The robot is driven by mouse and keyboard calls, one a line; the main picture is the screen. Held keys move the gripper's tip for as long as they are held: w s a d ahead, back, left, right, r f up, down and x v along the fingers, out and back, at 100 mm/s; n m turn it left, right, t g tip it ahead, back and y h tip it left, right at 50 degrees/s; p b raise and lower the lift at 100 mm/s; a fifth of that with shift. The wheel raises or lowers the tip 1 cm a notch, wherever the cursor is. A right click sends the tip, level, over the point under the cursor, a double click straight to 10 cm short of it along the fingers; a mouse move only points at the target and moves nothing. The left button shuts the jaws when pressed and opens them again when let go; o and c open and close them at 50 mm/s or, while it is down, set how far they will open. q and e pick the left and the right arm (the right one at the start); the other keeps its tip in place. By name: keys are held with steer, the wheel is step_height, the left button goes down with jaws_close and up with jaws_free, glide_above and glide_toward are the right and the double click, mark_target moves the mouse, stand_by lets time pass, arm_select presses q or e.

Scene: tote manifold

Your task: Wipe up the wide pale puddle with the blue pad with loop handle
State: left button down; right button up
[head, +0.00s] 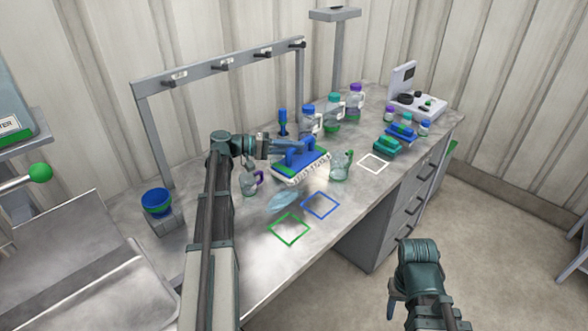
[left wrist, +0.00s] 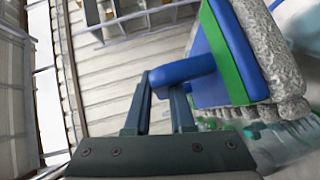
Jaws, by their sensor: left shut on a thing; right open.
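The blue pad with loop handle (head: 301,164) has a green layer and a shaggy pale grey wiping face. My left gripper (head: 287,148) is shut on its blue loop handle (left wrist: 182,71). In the left wrist view the pad (left wrist: 222,55) juts out to the right of the fingers (left wrist: 160,105), tilted in that picture. It appears held above the bench, though its exact height is hard to tell. The pale bluish puddle (head: 283,201) lies on the bench in front of the pad, apart from it. My right gripper (head: 393,291) is open and empty, off the bench's right side.
Several capped bottles (head: 333,112) stand behind. Green (head: 290,229) and blue (head: 320,205) outlines mark bare bench near the puddle. A hook rack (head: 225,67) spans the back.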

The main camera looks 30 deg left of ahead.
mark_target(294, 168)
arm_select(q)
steer(key=shift+s+f+m+g+b, duration=0.1)
steer(key=shift+f+m+g+b, duration=0.25)
steer(key=shift+f, duration=0.35)
steer(key=shift+s, duration=0.1)
arm_select(e)
steer(key=shift+f, duration=0.75)
arm_select(q)
step_height(294, 168, down, 6)
steer(key=b, duration=0.6)
arm_select(e)
step_height(294, 168, down, 6)
arm_select(q)
steer(key=shift+f+b, duration=0.9)
arm_select(e)
steer(key=shift+f, duration=0.95)
arm_select(q)
steer(key=shift+s, duration=0.1)
arm_select(e)
steer(key=shift+r, duration=0.1)
arm_select(q)
steer(key=shift+s+a, duration=0.25)
steer(key=shift+s, duration=0.55)
steer(key=shift+s+a, duration=0.1)
steer(key=shift+s, duration=0.35)
arm_select(e)
steer(key=shift+w+d, duration=0.2)
steer(key=shift+w, duration=0.05)
arm_select(q)
steer(key=shift+f, duration=0.1)
